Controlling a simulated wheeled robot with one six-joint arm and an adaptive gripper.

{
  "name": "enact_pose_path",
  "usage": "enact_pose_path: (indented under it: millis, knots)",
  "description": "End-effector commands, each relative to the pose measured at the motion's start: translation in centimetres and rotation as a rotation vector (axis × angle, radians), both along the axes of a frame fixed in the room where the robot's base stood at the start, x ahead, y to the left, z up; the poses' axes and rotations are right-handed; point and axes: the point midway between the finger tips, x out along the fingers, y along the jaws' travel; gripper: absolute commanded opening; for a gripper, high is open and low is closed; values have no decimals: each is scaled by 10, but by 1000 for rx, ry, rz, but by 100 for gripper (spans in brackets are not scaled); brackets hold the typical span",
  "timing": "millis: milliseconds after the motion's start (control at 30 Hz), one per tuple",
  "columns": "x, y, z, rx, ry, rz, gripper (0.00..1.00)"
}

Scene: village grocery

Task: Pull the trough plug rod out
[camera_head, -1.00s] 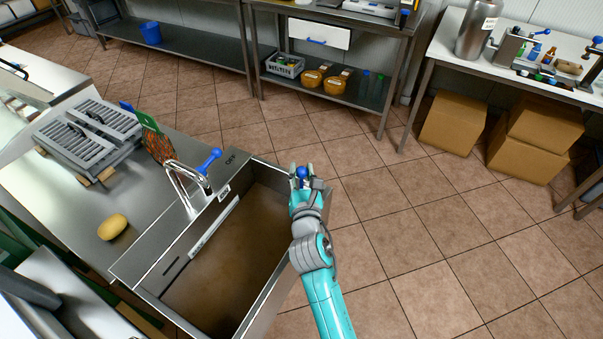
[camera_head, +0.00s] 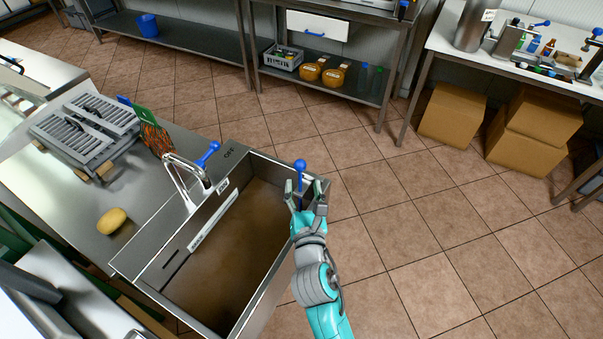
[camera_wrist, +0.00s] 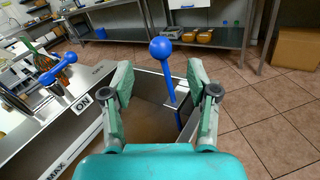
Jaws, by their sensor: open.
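The trough (camera_head: 262,292) is a steel basin with brownish liquid in it. The blue plug rod (camera_head: 300,174) with a round ball top stands at its far right corner. In the wrist view the rod (camera_wrist: 170,80) rises upright, tilting slightly, with its ball above the fingertips' level and its lower end hidden by the basin wall or liquid. My gripper (camera_head: 304,190) is open and empty, just in front of the rod at the trough's right wall. In the wrist view the rod shows between and beyond the two open fingers (camera_wrist: 158,82), apart from both.
A tap with a blue lever (camera_head: 207,156) stands on the trough's left rim. A yellow sponge-like item (camera_head: 112,221) and a grey rack (camera_head: 85,135) are on the left counter. Shelves stand behind, and cardboard boxes (camera_head: 452,114) are at right. The tiled floor right of the trough is clear.

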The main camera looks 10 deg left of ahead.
Motion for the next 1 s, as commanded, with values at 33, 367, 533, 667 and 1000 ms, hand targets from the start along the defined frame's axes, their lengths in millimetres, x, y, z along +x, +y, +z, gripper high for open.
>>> enact_pose_path:
  millis: [33,367,533,667,1000]
  knots:
    - [-9,-2,-1,-1,1,1,59]
    - [-36,-9,0,0,0,0,59]
    - [-37,-9,1,0,-1,0,59]
    - [-37,-9,1,0,-1,0,59]
    - [-36,-9,0,0,-1,0,59]
